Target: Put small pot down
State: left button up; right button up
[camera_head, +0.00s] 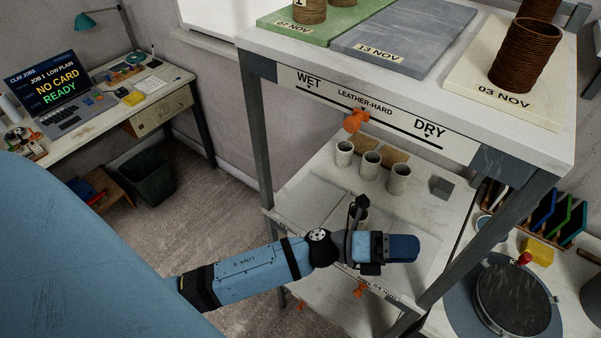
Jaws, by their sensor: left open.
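A small pale pot (362,217) stands on the middle shelf (315,203), partly hidden behind my left gripper (357,215). The gripper is open, with a dark finger close beside this pot; I cannot tell whether they touch. The pot looks upright, but its base is hidden. Three more small pale pots stand upright in a row farther back on the same shelf: a left one (344,154), a middle one (370,165) and a right one (399,179). My right gripper is not in view.
A grey block (441,187) sits right of the pots. Coiled brown pots (525,55) stand above. A round wheel (515,295) is at lower right.

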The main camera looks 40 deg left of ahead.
pick_arm(q)
jog(key=s+a+f+n+t+y, duration=0.25)
jog(key=a+f+n+y, duration=0.4)
jog(key=n, duration=0.55)
jog(key=s+a+f+n+t+y, duration=0.1)
jog(key=a+f+n+t+y, duration=0.45)
jog(key=n, duration=0.65)
jog(key=s+a+f+n+g+y, duration=0.3)
jog(key=s+f+n+g, duration=0.3)
jog(key=s+f+n, duration=0.2)
jog(key=shift+a+f+y, duration=0.2)
jog(key=shift+a+y, duration=0.1)
jog(key=shift+a, duration=0.1)
